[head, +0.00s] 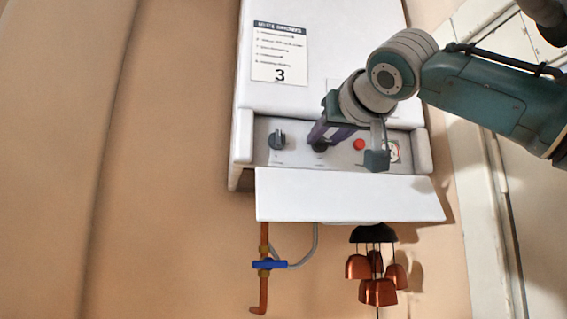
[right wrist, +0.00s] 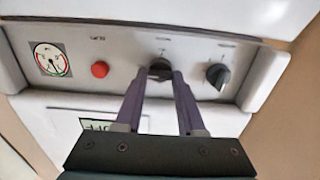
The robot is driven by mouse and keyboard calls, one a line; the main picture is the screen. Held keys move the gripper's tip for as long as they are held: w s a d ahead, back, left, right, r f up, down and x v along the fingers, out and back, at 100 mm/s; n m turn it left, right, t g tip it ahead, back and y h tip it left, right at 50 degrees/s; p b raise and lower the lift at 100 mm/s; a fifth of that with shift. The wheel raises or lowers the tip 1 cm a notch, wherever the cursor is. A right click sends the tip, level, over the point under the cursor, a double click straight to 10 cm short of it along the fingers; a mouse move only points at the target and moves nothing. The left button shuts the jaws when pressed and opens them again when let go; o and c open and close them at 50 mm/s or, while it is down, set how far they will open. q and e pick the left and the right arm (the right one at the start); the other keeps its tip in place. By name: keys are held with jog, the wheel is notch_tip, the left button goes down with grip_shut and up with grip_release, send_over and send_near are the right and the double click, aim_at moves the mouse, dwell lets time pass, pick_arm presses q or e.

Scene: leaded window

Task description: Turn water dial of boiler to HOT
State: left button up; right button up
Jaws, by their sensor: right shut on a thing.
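The white boiler (head: 350,60) hangs on the wall, with a grey control panel (head: 296,157) along its lower part. Two dark dials sit on the panel. The outer dial (head: 277,139) is free; it also shows in the right wrist view (right wrist: 216,76). My right gripper (head: 319,137) is at the inner dial (head: 320,146), nearer the red button. In the right wrist view its purple fingers (right wrist: 160,80) are closed around the sides of that dial (right wrist: 160,67). The dial's pointer and the small labels are too unclear to read. My left gripper is not in view.
A red button (head: 359,144) and a round gauge (head: 392,151) are beside the inner dial. A white flap (head: 345,195) sticks out below the panel. A copper pipe with a blue valve (head: 268,265) and copper bells (head: 377,290) hang underneath.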

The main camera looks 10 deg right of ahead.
jog(key=c, duration=0.3)
grip_shut()
jog(key=shift+f, duration=0.1)
